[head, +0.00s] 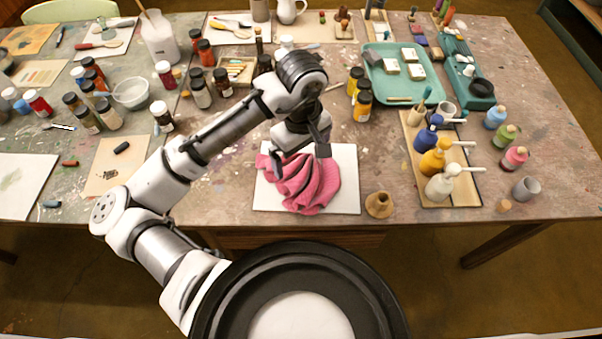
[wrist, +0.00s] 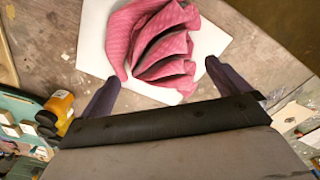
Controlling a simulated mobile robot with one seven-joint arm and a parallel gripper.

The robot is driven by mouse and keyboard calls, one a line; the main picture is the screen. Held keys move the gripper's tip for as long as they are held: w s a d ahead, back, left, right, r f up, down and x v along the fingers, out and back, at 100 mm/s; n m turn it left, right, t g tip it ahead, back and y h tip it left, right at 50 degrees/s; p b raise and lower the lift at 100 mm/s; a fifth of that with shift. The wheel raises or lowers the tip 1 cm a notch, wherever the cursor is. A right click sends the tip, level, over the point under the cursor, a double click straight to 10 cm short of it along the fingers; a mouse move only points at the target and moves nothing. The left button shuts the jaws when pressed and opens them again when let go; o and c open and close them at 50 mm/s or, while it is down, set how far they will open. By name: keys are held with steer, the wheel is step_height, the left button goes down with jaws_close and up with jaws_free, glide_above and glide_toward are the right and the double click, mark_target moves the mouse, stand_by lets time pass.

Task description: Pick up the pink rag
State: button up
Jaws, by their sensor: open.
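The pink rag (head: 308,184) lies crumpled in folds on a white sheet (head: 347,167) near the front edge of the table. My gripper (head: 300,155) is above the far part of the rag in the head view and hides a little of it. In the wrist view the rag (wrist: 160,42) lies on the white sheet (wrist: 93,40), beyond my fingertips. My gripper (wrist: 160,82) is open there, with its two fingers apart and nothing between them. I cannot tell from these frames whether a finger touches the rag.
A wooden board (head: 415,160) with pump bottles lies to the right. Many paint bottles and a white bowl (head: 131,93) crowd the left. Bare table lies left of the sheet.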

steer(key=shift+w+a+f+p, duration=0.1)
steer(key=shift+f+p, duration=0.1)
steer(key=shift+f, duration=0.8)
steer(key=shift+w+f+p, duration=0.1)
steer(key=shift+f+p, duration=0.05)
steer(key=shift+f, duration=0.9)
steer(key=shift+w+a+f+p, duration=0.1)
steer(key=shift+f+p, duration=0.1)
steer(key=shift+f, duration=0.8)
steer(key=shift+d, duration=0.1)
steer(key=c, duration=1)
steer(key=shift+r, duration=0.15)
steer(key=shift+c, duration=0.2)
step_height(320, 180, up, 20)
